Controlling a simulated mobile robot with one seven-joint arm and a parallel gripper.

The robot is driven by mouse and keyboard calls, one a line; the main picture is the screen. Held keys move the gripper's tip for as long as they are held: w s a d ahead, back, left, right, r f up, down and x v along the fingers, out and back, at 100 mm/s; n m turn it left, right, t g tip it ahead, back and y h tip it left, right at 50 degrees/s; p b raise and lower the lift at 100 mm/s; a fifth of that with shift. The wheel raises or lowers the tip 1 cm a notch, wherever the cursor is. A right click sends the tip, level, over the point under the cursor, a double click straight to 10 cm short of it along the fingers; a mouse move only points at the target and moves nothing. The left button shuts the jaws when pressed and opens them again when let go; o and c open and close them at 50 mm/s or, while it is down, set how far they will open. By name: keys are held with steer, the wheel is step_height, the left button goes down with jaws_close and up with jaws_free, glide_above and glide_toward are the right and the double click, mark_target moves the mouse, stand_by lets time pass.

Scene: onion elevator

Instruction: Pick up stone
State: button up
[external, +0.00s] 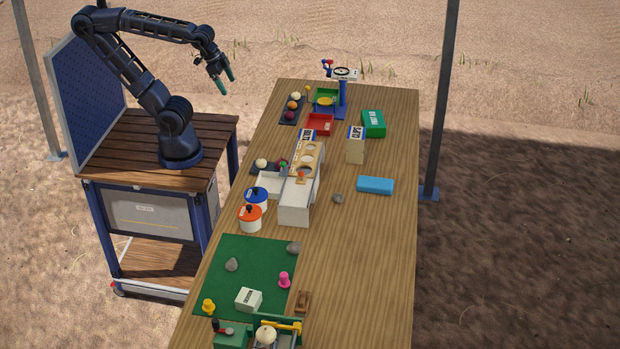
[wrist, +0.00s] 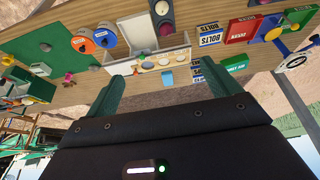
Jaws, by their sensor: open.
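Several grey stones are in the external view. One stone (external: 232,264) lies on the left of the green mat (external: 255,253). A second stone (external: 294,248) lies at the mat's upper right edge. A third, smaller stone (external: 338,198) lies on bare wood right of the white tray. My gripper (external: 221,83) is open and empty, high in the air left of the table's far end, well apart from all the stones. Its two green fingers also show in the wrist view (wrist: 146,97), with the tabletop beyond them.
The long wooden table (external: 370,260) holds a white tray (external: 295,213), blue and orange lidded pots, a blue block (external: 375,185), a box marked clips (external: 355,145), a green box (external: 373,123) and a red bin (external: 320,124). A post (external: 441,100) stands right of the table. The table's right front is clear.

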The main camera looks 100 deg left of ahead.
steer(key=c, duration=0.5)
steer(key=w+d+f+m+h, duration=0.1)
steer(key=w+d+f+m, duration=0.2)
steer(key=w+d, duration=0.75)
steer(key=m+g+h, duration=0.2)
steer(key=m+h, duration=0.1)
steer(key=m, duration=0.5)
glide_above(230, 261)
steer(key=s+a, duration=0.2)
steer(key=a, duration=0.2)
step_height(230, 261, down, 26)
steer(key=shift+s+x, duration=0.15)
steer(key=shift+x, duration=2.45)
steer(key=shift+s+x, duration=0.1)
steer(key=shift+x, duration=2.55)
